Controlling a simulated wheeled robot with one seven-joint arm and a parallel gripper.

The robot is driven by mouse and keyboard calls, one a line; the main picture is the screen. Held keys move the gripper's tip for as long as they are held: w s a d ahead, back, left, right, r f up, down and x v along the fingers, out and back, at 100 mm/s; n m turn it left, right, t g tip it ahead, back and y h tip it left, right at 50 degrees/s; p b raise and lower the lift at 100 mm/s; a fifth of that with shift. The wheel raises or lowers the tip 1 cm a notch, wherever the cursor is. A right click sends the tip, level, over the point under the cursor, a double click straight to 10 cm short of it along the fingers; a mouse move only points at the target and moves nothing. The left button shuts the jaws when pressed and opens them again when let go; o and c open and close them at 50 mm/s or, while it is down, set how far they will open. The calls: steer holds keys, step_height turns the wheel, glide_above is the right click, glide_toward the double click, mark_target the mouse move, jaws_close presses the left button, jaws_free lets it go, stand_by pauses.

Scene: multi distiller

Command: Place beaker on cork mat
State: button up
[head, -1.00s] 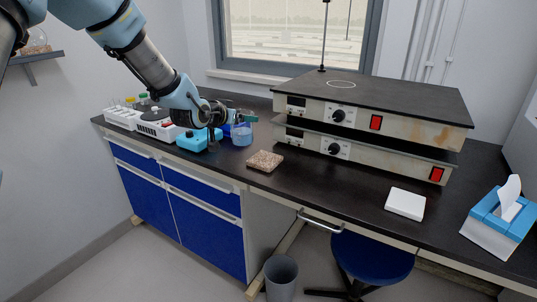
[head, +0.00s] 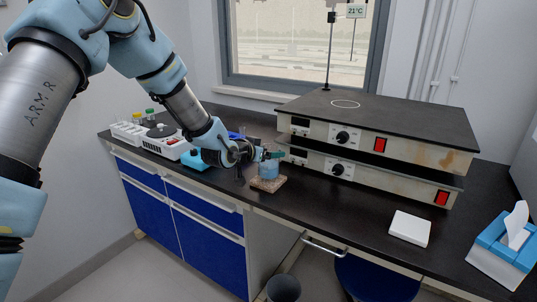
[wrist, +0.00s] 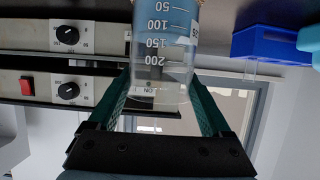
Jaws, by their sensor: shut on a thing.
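The beaker (head: 268,170) is clear and holds blue liquid. In the wrist view the beaker (wrist: 160,75) shows large with white volume marks, between the two green fingers. My gripper (head: 271,156) is shut on the beaker. The cork mat (head: 270,187) is a small speckled brown square on the dark bench. The beaker is over the mat in the head view. I cannot tell whether its base touches the mat. The mat does not show in the wrist view.
Two stacked hot plates (head: 375,135) stand close to the right of the beaker. A light-blue device (head: 193,158) and a white instrument (head: 160,140) sit to the left. A white pad (head: 409,228) and a tissue box (head: 503,240) lie at the right. The bench front near the mat is clear.

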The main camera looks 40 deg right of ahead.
steer(key=shift+f, duration=0.6)
steer(key=shift+f, duration=0.2)
steer(key=o, duration=1.4)
steer(key=shift+r, duration=0.25)
steer(key=b+v, duration=0.2)
steer(key=v, duration=1)
steer(key=shift+f, duration=0.15)
